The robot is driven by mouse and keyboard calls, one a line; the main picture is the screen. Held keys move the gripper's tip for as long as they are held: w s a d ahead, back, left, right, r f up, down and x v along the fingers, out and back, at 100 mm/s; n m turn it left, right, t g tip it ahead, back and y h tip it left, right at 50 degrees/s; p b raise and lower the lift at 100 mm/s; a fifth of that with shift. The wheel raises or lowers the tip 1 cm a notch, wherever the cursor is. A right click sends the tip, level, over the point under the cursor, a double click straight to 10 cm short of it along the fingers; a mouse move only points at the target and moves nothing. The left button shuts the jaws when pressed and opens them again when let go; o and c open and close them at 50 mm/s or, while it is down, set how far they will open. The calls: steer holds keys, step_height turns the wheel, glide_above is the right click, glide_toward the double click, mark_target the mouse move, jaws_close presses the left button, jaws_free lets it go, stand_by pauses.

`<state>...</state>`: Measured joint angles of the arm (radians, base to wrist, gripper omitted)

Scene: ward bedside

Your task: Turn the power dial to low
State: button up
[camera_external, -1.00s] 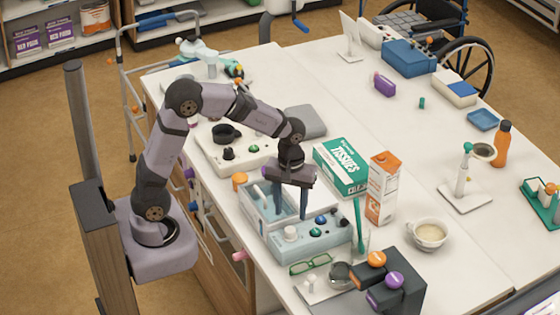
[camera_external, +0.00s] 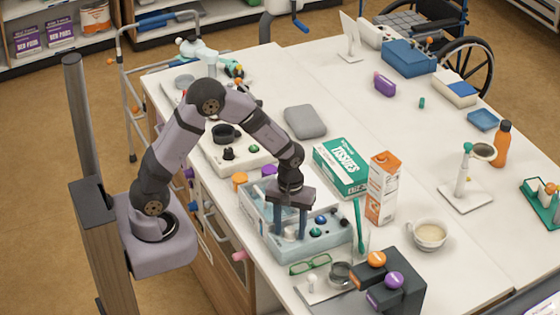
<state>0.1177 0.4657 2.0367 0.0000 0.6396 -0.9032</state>
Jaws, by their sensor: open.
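A light-blue device (camera_external: 330,243) with several controls on its sloped front panel stands near the front edge of the table. A pale dial (camera_external: 290,232) is at the left of that panel; blue and dark knobs are to its right. I cannot read any markings, so which control is the power dial and where it points are unclear. My gripper (camera_external: 291,236) points down over the panel's left part, open, with one finger on each side of the pale dial as seen here. Whether the fingers touch the dial cannot be told.
A green tissue box (camera_external: 341,170) and an orange-white carton (camera_external: 382,190) stand behind the device. A toothbrush in a glass (camera_external: 360,238) is close at its right. Green glasses (camera_external: 310,264) lie in front. A second panel (camera_external: 237,155) with a black dial is at the left.

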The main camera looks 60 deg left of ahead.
steer(key=shift+c, duration=0.5)
steer(key=c, duration=0.9)
steer(key=shift+c, duration=0.2)
steer(key=shift+m, duration=0.3)
steer(key=m, duration=0.5)
steer(key=shift+r+p, duration=0.1)
steer(key=shift+p, duration=0.2)
steer(key=m, duration=0.6)
steer(key=shift+w+d, duration=0.1)
steer(key=o, duration=1)
